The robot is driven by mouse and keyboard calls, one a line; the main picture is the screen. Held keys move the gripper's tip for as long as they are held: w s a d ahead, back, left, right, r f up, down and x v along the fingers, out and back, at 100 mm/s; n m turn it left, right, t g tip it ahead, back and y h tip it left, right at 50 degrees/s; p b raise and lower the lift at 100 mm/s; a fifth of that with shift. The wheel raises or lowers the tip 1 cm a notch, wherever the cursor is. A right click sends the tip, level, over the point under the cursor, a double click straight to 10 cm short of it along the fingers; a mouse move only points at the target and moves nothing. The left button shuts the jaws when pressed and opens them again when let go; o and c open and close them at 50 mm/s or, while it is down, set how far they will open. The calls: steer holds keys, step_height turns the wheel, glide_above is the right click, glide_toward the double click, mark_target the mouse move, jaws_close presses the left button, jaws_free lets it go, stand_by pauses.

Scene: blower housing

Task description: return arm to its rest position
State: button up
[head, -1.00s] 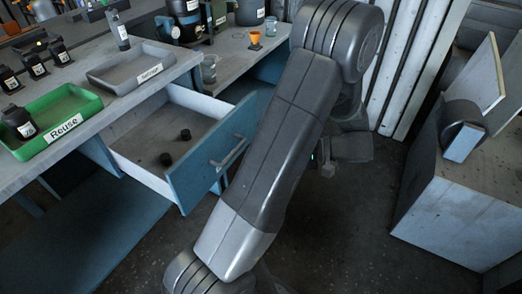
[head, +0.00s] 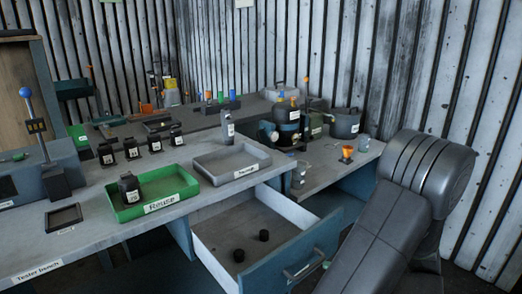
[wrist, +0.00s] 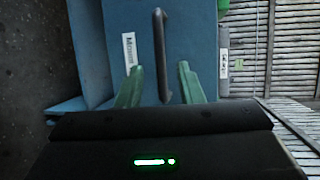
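My arm (head: 400,225) shows at the right of the head view, beside the open drawer; the gripper end is hidden there. In the wrist view my gripper (wrist: 160,67) is open, its two green fingers apart with nothing held. The blue drawer front (wrist: 193,30) lies beyond them, with its dark bar handle (wrist: 161,50) lined up between the fingers. The fingers do not visibly touch the handle; the distance to it is hard to tell.
The bench top holds a green Reuse tray (head: 190,184) with a black bottle, a grey tray (head: 264,157) and several black bottles. A side counter (head: 335,177) carries an orange cup (head: 347,152) and jars. A corrugated wall (head: 490,190) stands behind my arm.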

mark_target(308, 268)
steer(key=x, duration=0.7)
steer(key=shift+w, duration=0.1)
